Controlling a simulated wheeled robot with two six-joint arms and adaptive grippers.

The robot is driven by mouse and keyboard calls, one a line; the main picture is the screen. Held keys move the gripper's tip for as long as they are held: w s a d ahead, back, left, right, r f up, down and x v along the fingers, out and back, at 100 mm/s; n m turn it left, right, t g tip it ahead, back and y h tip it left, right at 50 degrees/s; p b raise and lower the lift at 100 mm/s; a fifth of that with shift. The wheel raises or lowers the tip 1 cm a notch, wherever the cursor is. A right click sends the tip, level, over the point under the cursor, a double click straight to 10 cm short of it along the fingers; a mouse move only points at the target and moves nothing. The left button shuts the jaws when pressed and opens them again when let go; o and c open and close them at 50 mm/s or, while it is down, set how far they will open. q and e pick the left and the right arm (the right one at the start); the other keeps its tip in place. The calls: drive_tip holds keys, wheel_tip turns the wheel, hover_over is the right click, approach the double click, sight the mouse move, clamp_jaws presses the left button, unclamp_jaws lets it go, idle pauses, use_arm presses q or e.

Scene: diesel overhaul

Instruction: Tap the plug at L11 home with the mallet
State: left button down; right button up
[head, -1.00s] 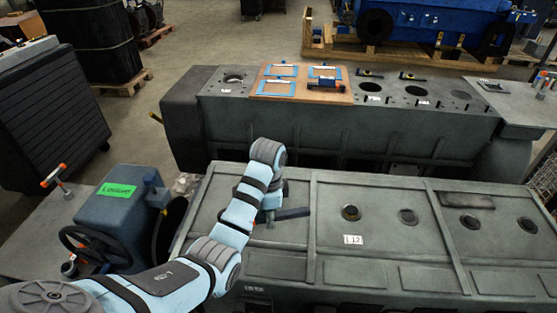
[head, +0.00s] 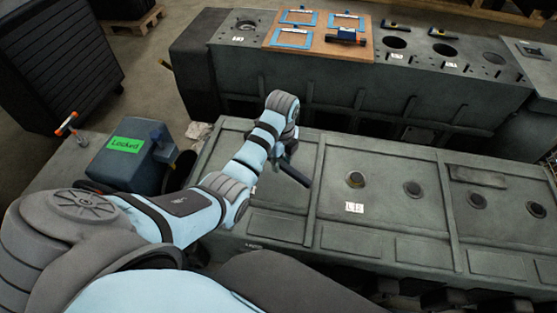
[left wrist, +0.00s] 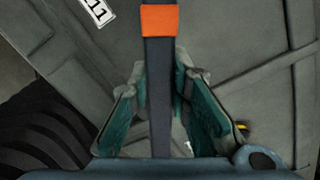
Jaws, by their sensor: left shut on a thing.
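My left gripper (head: 284,148) is above the left panel of the near grey engine block (head: 400,160). In the left wrist view its two teal fingers (left wrist: 160,95) are shut on a dark bar with an orange band (left wrist: 160,22), which looks like the mallet's handle. A dark bar, part of the mallet (head: 294,173), sticks out down and right of the gripper in the head view. The mallet's striking end cannot be made out. A white label ending in 11 (left wrist: 97,11) lies on the block at the wrist view's upper left. The plug at L11 is not visible. My right gripper is out of view.
Right of the arm, the block's top has a label L12 (head: 354,207) and several round ports, the nearest (head: 355,180) by that label. A box marked Locked (head: 127,155) stands left. Behind is a second block with a wooden board (head: 318,46).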

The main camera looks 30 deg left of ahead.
use_arm(q)
drive_tip(key=shift+s+a+r, duration=0.1)
drive_tip(key=shift+s+r, duration=0.2)
drive_tip(key=shift+r, duration=0.05)
drive_tip(key=shift+w+f, duration=0.1)
drive_tip(key=shift+w, duration=0.05)
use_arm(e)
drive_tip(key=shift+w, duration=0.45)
